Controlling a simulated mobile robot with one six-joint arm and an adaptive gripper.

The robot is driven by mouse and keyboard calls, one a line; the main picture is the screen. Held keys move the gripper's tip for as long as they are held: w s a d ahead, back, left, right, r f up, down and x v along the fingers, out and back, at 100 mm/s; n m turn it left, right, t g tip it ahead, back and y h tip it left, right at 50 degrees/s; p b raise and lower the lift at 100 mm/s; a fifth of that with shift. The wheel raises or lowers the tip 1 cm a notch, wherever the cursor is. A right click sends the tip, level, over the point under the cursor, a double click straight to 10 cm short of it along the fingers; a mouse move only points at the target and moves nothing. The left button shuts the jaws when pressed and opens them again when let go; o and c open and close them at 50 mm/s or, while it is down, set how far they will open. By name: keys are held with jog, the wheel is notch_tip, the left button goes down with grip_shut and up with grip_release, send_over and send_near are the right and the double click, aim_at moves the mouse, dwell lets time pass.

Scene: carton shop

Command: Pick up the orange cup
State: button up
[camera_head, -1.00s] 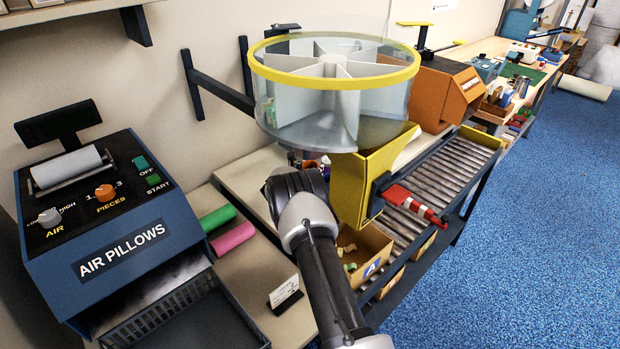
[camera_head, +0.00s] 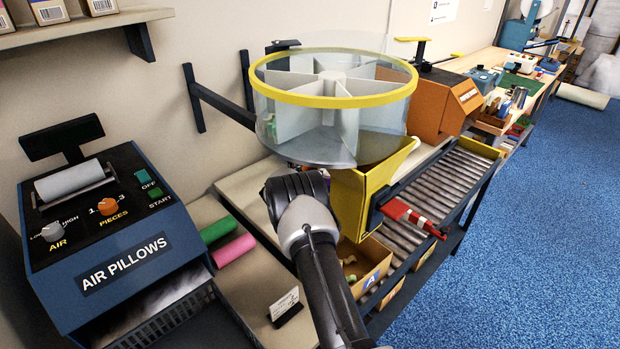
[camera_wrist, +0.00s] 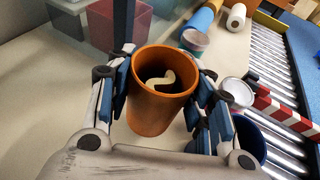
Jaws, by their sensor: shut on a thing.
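The orange cup (camera_wrist: 150,112) is upright between the two fingers of my gripper (camera_wrist: 165,95) in the wrist view. The blue finger pads press on its left and right sides, and the gripper is shut on it. A pale curved piece (camera_wrist: 160,82) lies inside the cup. I cannot tell whether the cup's base touches the table. In the head view my arm (camera_head: 305,220) reaches in under the clear drum, and the cup and the fingers are hidden there.
A clear drum with a yellow rim (camera_head: 335,102) hangs above my arm. A yellow chute (camera_head: 350,205) and a roller conveyor (camera_head: 440,190) stand right of it. A dark blue cup (camera_wrist: 245,140) and a white-lidded tub (camera_wrist: 236,92) are close right of the gripper. A blue air pillow machine (camera_head: 110,230) is at left.

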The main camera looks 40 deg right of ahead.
jog(key=s+a+p, duration=0.2)
jog(key=s+a, duration=0.2)
jog(key=a, duration=0.4)
jog(key=s+a+p, duration=0.2)
jog(key=s+a, duration=0.2)
jog(key=a, duration=0.4)
jog(key=shift+f, duration=0.2)
